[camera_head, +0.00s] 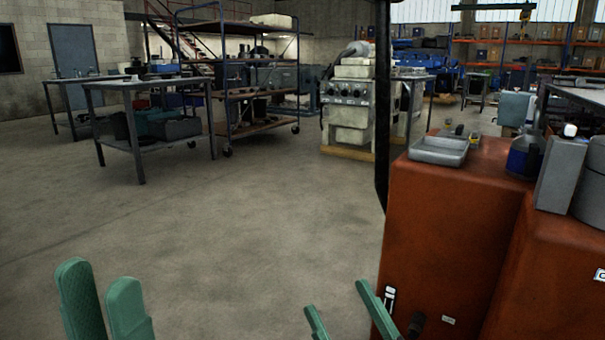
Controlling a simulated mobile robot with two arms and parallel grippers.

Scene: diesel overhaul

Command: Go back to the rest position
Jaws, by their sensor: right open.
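My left gripper (98,278) shows at the bottom left, its two green fingers pointing up over bare floor. The fingers look close together, and I cannot tell whether they are open or shut. Nothing shows between their tips. My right gripper (338,297) is at the bottom, right of the middle, with its two green fingers apart and nothing between them. Its right finger overlaps the left edge of the orange-red cabinet (445,225) in the picture; I cannot tell whether they touch. Both wrists are below the frame.
A grey tray (438,150), a blue bottle (520,158) and a grey canister (560,172) stand on the cabinet. A dark vertical post (382,110) stands left of it. A workbench (140,84) and a shelf rack (262,95) are further back. The concrete floor (220,230) ahead is clear.

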